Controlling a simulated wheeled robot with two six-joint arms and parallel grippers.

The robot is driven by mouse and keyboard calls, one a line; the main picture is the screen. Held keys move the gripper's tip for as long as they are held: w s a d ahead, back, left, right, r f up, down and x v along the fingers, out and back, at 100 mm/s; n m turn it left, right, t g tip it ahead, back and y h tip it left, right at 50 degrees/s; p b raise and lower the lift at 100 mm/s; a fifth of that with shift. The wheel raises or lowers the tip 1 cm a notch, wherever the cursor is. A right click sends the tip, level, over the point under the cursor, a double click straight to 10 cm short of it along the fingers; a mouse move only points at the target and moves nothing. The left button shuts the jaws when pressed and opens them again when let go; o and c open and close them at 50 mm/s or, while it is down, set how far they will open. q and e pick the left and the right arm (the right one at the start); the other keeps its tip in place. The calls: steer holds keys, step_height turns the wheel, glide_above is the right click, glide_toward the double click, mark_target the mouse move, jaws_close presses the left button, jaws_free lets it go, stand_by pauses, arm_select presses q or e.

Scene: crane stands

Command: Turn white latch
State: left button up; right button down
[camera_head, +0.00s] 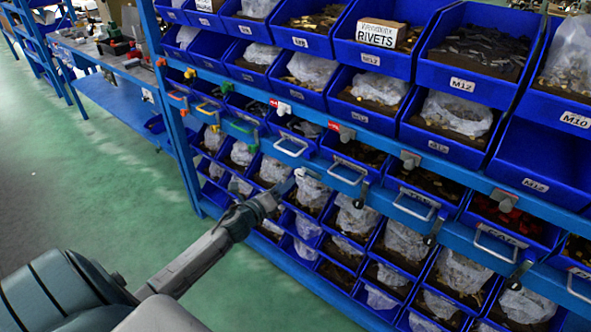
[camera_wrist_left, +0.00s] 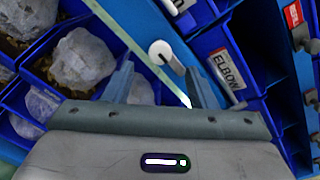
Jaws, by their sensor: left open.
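The white latch (camera_wrist_left: 160,50) has a round white head and a short stem. In the left wrist view it shows beyond and between the fingertips of my left gripper (camera_wrist_left: 160,78), which is open. In the head view, the gripper (camera_head: 284,187) reaches to the bin rack just below a white pull handle (camera_head: 291,147). The small white latch (camera_head: 299,173) shows there by the fingertips, partly hard to make out. I cannot tell whether a finger touches it. My right gripper is in neither view.
Blue bins with parts and plastic bags fill the rack around the gripper. Grey handles (camera_head: 348,174) and coloured latches line the rack. An ELBOW label (camera_wrist_left: 227,68) is right of the fingers. A workbench (camera_head: 105,55) stands far left; the green floor (camera_head: 120,200) is clear.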

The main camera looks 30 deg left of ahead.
mark_target(298, 174)
arm_select(q)
steer(key=w, duration=0.1)
steer(key=w+p, duration=0.1)
steer(key=w, duration=0.1)
steer(key=w+p, duration=0.1)
steer(key=w, duration=0.1)
steer(key=shift+d+r, duration=0.1)
steer(key=shift+d, duration=0.15)
steer(key=shift+w+p, duration=0.35)
steer(key=shift+w, duration=0.35)
steer(key=c, duration=1)
